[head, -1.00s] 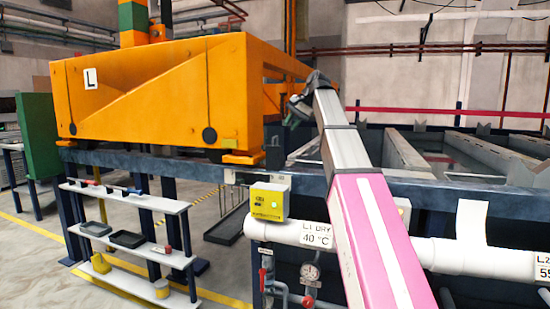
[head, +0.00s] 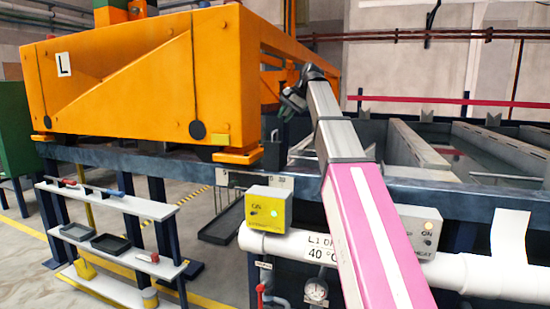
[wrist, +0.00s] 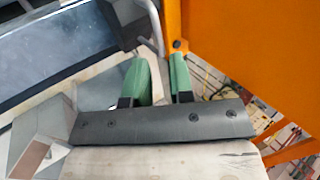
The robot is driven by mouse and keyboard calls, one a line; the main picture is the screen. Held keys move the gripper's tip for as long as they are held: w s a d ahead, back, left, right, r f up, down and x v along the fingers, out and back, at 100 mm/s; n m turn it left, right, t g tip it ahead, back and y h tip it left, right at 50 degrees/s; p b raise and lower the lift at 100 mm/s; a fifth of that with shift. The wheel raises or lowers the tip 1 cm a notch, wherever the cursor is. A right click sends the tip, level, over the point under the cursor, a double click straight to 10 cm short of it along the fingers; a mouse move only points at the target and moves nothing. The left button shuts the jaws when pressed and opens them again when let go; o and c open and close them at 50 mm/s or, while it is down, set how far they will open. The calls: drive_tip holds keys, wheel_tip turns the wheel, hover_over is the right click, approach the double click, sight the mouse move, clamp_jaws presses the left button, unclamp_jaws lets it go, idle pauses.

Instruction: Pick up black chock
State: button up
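The black chock (head: 272,153) is a dark block with a thin handle on top. It sits on the blue rail beside the foot of the orange carriage (head: 130,85). In the wrist view a dark block, likely the chock (wrist: 120,22), shows at the top with a grey bar handle on its right side. My gripper (wrist: 160,68) has two green fingers standing apart with nothing between them. The dark block lies beyond the fingertips, apart from them. In the head view my gripper (head: 292,100) is small and dark, above and to the right of the chock.
The orange carriage also fills the right of the wrist view (wrist: 260,40), close to the fingers. A yellow control box (head: 268,209) and a white pipe (head: 300,246) are below the rail. A white shelf (head: 110,201) with small items stands left. Tanks (head: 470,150) lie right.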

sight(275, 131)
drive_tip(key=shift+x, duration=1.15)
drive_tip(key=x, duration=0.4)
drive_tip(key=shift+s+a+f, duration=0.1)
drive_tip(key=shift+s+f, duration=0.05)
drive_tip(key=shift+s, duration=0.25)
drive_tip(key=shift+w+a+f, duration=0.15)
drive_tip(key=shift+a+f, duration=0.15)
drive_tip(key=shift+f, duration=0.15)
clamp_jaws()
